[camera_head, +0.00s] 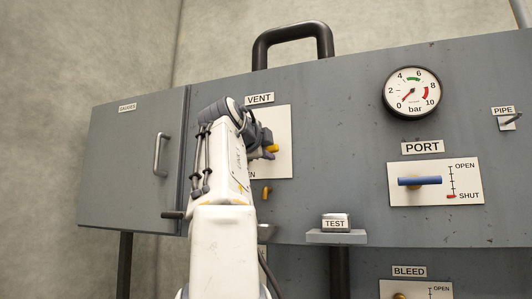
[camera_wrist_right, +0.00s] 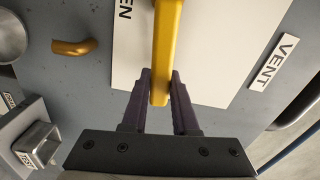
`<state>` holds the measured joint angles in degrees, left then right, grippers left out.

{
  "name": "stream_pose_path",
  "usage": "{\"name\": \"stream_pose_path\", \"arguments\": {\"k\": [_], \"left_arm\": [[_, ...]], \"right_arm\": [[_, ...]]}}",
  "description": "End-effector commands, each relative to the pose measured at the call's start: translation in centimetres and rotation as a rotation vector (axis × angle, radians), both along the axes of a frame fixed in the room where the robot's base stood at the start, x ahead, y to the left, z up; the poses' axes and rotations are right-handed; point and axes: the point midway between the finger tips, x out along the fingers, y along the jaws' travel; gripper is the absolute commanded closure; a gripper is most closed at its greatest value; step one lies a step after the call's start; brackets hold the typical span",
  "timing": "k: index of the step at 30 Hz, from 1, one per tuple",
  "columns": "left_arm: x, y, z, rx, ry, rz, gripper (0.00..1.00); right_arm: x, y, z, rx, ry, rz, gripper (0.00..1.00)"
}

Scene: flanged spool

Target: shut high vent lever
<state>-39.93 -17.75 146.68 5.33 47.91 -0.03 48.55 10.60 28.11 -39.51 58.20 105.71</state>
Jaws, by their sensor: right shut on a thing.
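The yellow vent lever (camera_head: 272,149) is on a white plate (camera_head: 283,120) under the VENT label (camera_head: 260,98). In the head view my right gripper (camera_head: 263,143) is at the lever and hides most of it and much of the plate. In the right wrist view the lever (camera_wrist_right: 166,40) runs down between the two dark fingers of my right gripper (camera_wrist_right: 160,88), which are shut on its end. The plate's lettering ends in "EN" beside the lever; the rest is hidden, so I cannot tell the lever's setting. My left gripper is not in view.
A small yellow hook (camera_head: 267,192) sticks out below the plate. A TEST block (camera_head: 335,222) sits on a small ledge to the lower right. The blue PORT lever (camera_head: 419,181) and a gauge (camera_head: 411,91) are further right. A black handle (camera_head: 292,38) rises above.

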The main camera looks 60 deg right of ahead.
Motion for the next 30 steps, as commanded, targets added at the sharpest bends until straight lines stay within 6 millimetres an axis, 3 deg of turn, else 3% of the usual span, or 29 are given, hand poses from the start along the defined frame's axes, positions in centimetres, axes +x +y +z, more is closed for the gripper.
{"name": "stream_pose_path", "arguments": {"k": [9, 26, 27, 29, 30], "left_arm": [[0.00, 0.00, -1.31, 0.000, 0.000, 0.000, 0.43], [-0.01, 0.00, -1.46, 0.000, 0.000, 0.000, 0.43], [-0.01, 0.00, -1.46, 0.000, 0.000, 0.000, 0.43], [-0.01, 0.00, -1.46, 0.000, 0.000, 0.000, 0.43], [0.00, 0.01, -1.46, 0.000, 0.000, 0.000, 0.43]], "right_arm": [[0.00, -0.04, -1.22, 0.020, -0.124, 0.001, 1.00], [0.05, -0.03, -1.41, 0.027, -0.151, 0.002, 1.00], [0.04, -0.03, -1.42, 0.028, -0.152, 0.002, 0.61], [0.04, -0.03, -1.42, 0.027, -0.151, 0.002, 0.43], [0.04, -0.03, -1.40, 0.027, -0.150, 0.001, 0.43]]}}
